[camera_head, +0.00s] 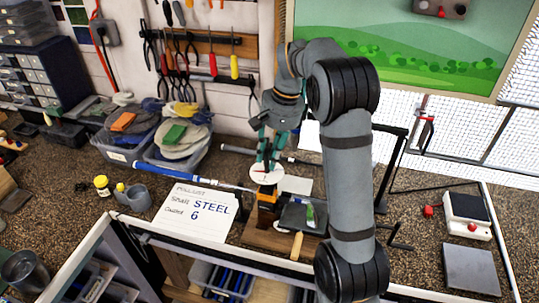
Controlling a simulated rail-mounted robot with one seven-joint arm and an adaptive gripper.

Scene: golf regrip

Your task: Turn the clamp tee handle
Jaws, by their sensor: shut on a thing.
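The clamp (267,205), a dark and orange block, stands on a wooden base (262,236) on the bench. A golf club with a blue grip (178,178) lies across from the left, its pale shaft running to the clamp. My gripper (268,162) points down from above, its teal fingers shut just over the clamp at a pale round piece (266,174). The tee handle is small and mostly hidden at the fingertips; the fingers appear to be shut on it.
A paper sign (197,214) lies left of the clamp. Another shaft (240,150) lies behind.

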